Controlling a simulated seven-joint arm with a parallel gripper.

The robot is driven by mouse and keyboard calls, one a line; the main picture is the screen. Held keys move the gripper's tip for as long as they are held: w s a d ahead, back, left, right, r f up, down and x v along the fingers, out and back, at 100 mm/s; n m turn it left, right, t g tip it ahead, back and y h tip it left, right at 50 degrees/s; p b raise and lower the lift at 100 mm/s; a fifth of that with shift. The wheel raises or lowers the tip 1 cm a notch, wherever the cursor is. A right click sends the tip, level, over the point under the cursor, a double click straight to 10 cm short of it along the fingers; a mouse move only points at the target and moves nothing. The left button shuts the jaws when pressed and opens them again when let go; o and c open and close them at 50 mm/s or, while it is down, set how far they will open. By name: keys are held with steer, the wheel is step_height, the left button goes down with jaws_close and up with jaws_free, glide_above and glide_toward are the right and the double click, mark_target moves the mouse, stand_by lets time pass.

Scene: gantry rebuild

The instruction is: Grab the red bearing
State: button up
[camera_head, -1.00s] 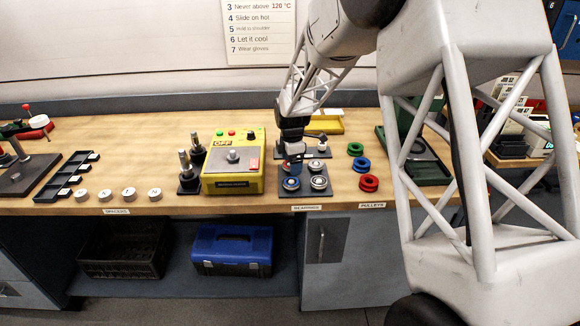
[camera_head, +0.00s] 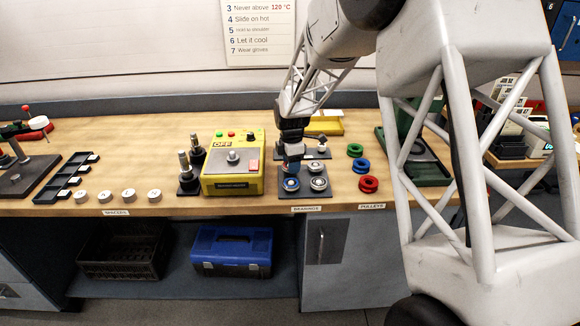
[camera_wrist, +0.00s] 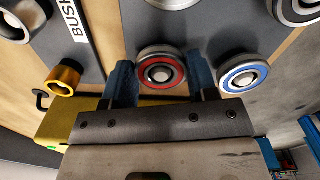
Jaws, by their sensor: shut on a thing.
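The red bearing (camera_wrist: 161,74), a metal ring with a red seal around a dark centre, sits between the two blue fingers of my gripper (camera_wrist: 162,82) in the wrist view. The gripper is shut on it. In the head view my gripper (camera_head: 293,164) points down at the dark bearing plate (camera_head: 312,207), and it hides the red bearing. A blue-sealed bearing (camera_wrist: 243,73) is beside the right finger in the wrist view. It also shows in the head view (camera_head: 291,184), just in front of the gripper. I cannot tell whether the red bearing is clear of the plate.
A plain bearing (camera_head: 318,184) stands close on the right of the plate. A yellow heater box (camera_head: 232,183) is close on the left. Green (camera_head: 355,150), blue (camera_head: 361,166) and red (camera_head: 368,184) pulleys lie to the right. Several white spacers (camera_head: 129,195) lie at the left.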

steer(key=shift+r, duration=0.8)
step_height(320, 180, up, 2)
steer(key=shift+r, duration=0.15)
steer(key=s+d+r, duration=0.1)
steer(key=s+d, duration=0.1)
steer(key=s, duration=1.3)
steer(key=shift+s+d, duration=0.35)
steer(key=shift+d, duration=0.05)
